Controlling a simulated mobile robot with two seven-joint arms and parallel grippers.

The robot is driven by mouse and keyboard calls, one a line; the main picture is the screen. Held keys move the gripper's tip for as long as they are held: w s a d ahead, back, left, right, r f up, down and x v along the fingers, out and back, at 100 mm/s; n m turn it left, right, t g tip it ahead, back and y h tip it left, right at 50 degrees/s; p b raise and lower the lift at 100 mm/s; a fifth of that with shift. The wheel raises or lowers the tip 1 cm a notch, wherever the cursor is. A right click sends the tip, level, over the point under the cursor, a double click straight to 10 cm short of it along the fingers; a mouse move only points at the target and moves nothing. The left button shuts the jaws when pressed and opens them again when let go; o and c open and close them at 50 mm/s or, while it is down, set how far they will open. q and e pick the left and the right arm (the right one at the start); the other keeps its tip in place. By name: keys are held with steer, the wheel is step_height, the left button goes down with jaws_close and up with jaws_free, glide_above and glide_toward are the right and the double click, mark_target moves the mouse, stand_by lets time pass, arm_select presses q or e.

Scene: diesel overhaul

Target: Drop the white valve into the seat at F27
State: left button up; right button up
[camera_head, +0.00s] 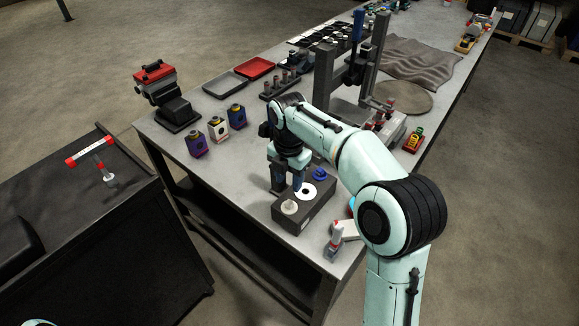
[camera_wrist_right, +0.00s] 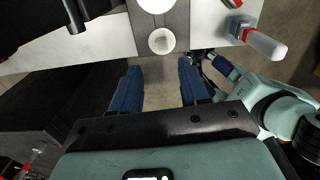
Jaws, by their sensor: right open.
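My right gripper (camera_head: 287,187) is open and points down, just beside a dark grey block (camera_head: 318,212) at the table's front edge. On the block are a pale valve-like piece with a knob (camera_head: 290,207), a white disc with a dark centre (camera_head: 307,191) and a blue round piece (camera_head: 320,174). I cannot tell which is the white valve, and no F27 label is readable. In the right wrist view the right gripper's fingers (camera_wrist_right: 158,78) are apart with nothing between them; a pale disc (camera_wrist_right: 161,41) lies beyond them. Blue fingers on a teal arm (camera_wrist_right: 215,66), apparently my left gripper, show at the right.
Several coloured boxes (camera_head: 217,131) sit to the left. A press frame (camera_head: 350,65) rises behind my arm. A dark cart (camera_head: 75,235) stands apart at the left. The table between the boxes and block is clear.

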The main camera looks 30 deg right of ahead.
mark_target(289, 202)
steer(key=shift+s+f, duration=0.15)
steer(key=shift+s+a+f+b, duration=0.15)
steer(key=shift+f+b, duration=0.25)
steer(key=shift+f, duration=0.2)
step_height(289, 202, down, 6)
steer(key=b, duration=0.3)
steer(key=shift+r, duration=0.15)
steer(key=shift+f, duration=0.95)
arm_select(q)
steer(key=s+f, duration=0.5)
steer(key=shift+f+g, duration=0.3)
steer(key=shift+f, duration=0.05)
steer(key=shift+a, duration=0.1)
arm_select(e)
jaws_close()
steer(key=shift+r+p, duration=0.8)
steer(key=shift+r, duration=0.95)
arm_select(q)
steer(key=shift+w+r+p, duration=0.4)
steer(key=shift+w+r, duration=0.5)
steer(key=shift+r, duration=0.25)
steer(key=shift+w+r+p, duration=0.35)
steer(key=shift+w+r, duration=0.55)
steer(key=shift+r, duration=0.25)
arm_select(e)
steer(key=shift+r, duration=1.35)
